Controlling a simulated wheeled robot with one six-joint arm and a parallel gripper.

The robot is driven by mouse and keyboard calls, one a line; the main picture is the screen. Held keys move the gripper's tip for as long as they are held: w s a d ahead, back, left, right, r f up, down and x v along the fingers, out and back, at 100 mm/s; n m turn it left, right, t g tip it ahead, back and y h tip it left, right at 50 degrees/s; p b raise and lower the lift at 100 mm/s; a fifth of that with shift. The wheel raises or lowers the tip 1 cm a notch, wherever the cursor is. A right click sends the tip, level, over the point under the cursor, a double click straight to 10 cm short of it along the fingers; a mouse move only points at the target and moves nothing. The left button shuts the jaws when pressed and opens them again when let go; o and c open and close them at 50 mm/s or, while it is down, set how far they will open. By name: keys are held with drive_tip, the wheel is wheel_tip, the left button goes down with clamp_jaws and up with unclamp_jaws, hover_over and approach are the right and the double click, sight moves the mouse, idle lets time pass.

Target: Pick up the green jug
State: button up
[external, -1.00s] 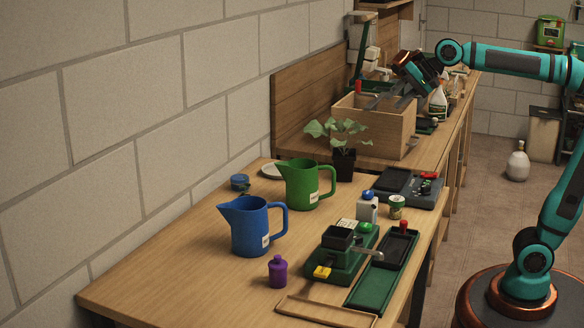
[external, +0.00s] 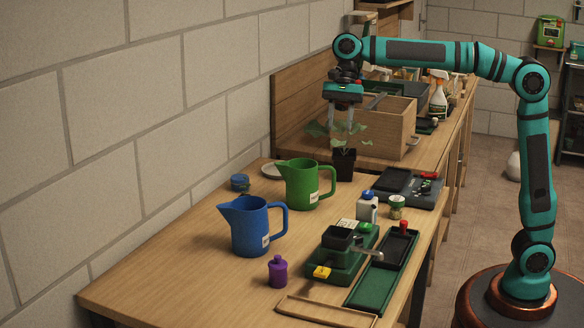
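The green jug (external: 303,186) stands upright on the wooden bench, its handle to the right and its spout to the left. A small white label shows on its side. My gripper (external: 342,130) points down above and behind the jug, in front of the leafy plant, and is apart from the jug. Its two fingers are spread with nothing between them that I can make out as held. The blue jug (external: 250,228) stands in front and to the left of the green one.
A potted seedling (external: 344,165) stands close behind the green jug, under my gripper. A wooden crate (external: 390,130) is farther back. A purple bottle (external: 278,271), a white bottle (external: 367,206) and green trays (external: 371,287) occupy the front and right. The bench's left front is clear.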

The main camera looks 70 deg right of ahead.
sight(334, 176)
drive_tip(key=x, duration=1.2)
drive_tip(key=shift+a, duration=0.15)
drive_tip(key=shift+a+x, duration=0.1)
drive_tip(key=shift+x, duration=1.25)
drive_tip(key=shift+a+x, duration=0.15)
drive_tip(key=shift+x, duration=1.2)
drive_tip(key=shift+s+r, duration=0.15)
clamp_jaws()
